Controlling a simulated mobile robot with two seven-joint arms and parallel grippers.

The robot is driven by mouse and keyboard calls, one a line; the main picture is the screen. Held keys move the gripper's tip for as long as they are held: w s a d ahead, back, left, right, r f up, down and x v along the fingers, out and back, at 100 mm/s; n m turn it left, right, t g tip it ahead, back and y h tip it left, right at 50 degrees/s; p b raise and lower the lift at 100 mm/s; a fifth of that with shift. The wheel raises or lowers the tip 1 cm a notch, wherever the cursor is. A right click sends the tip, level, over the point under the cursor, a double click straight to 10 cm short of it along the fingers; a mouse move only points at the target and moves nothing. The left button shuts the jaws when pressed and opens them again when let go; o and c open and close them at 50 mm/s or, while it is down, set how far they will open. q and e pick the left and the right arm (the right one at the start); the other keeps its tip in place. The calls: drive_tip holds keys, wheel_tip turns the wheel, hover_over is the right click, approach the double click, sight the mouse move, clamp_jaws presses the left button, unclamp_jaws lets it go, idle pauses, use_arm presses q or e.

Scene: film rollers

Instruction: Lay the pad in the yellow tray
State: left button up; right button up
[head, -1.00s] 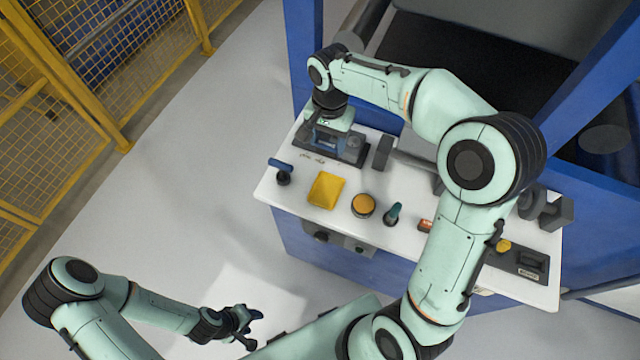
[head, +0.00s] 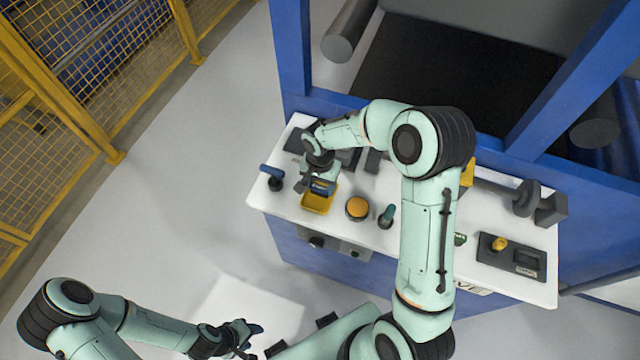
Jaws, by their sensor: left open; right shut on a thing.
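The yellow tray (head: 316,207) lies near the front left of the white worktop, its back part hidden by my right gripper. My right gripper (head: 317,181) points down over the tray and is shut on a small blue and dark thing, which I take to be the pad (head: 322,189). The pad is over or inside the tray; I cannot tell whether it touches the bottom. My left gripper (head: 243,339) is open and empty, low in front of the worktop and away from it.
A blue-handled dark item (head: 274,177) stands left of the tray. A round orange-topped item (head: 357,208) and a teal-handled item (head: 387,215) stand to its right. A dark block with a yellow knob (head: 511,255) sits at the far right. Blue machine frame rises behind.

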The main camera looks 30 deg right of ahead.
sight(320, 186)
drive_tip(key=shift+f, duration=0.4)
drive_tip(key=shift+f, duration=0.2)
drive_tip(key=o, duration=1.1)
drive_tip(key=shift+o, duration=0.2)
wheel_tip(320, 186, up, 12)
drive_tip(key=shift+r+p, duration=0.2)
drive_tip(key=shift+p, duration=0.1)
